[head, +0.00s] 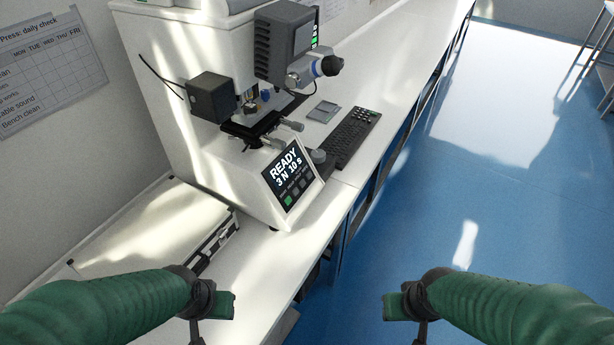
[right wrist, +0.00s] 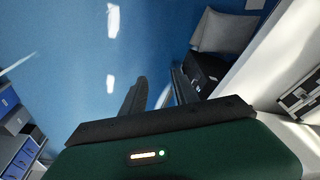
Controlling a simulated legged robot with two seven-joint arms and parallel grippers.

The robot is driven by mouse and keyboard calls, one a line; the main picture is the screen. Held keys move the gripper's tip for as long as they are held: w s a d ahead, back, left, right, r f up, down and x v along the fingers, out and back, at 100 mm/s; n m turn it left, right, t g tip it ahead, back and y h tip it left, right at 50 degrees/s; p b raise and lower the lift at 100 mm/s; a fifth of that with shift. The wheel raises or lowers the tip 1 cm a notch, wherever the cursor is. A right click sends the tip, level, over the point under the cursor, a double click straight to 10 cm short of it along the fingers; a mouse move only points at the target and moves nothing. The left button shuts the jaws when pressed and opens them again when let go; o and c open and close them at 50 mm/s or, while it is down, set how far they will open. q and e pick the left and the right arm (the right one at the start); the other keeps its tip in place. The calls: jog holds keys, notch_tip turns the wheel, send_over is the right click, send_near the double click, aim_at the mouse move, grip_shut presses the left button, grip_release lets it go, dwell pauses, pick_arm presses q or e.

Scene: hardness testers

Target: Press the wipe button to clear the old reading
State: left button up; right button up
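The hardness tester (head: 190,70) stands on the white bench, with a tilted screen panel (head: 287,177) on its front base. The screen reads "READY 3 N 10 s". Below the text is a row of small buttons: a green one (head: 288,200) at the left end and darker ones (head: 302,189) beside it. Their labels are too small to read, so I cannot tell which is the wipe button. My left gripper (head: 225,305) is low, in front of the tester and apart from the panel. My right gripper (head: 394,306) is over the blue floor, apart from the bench.
A keyboard (head: 353,136) and a small grey plate (head: 323,111) lie beside the tester. A case (head: 212,240) lies on the bench nearer me. A check chart (head: 50,60) hangs on the wall. The blue floor (head: 480,210) right of the bench is clear.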

dwell(0.3)
grip_shut()
dwell(1.6)
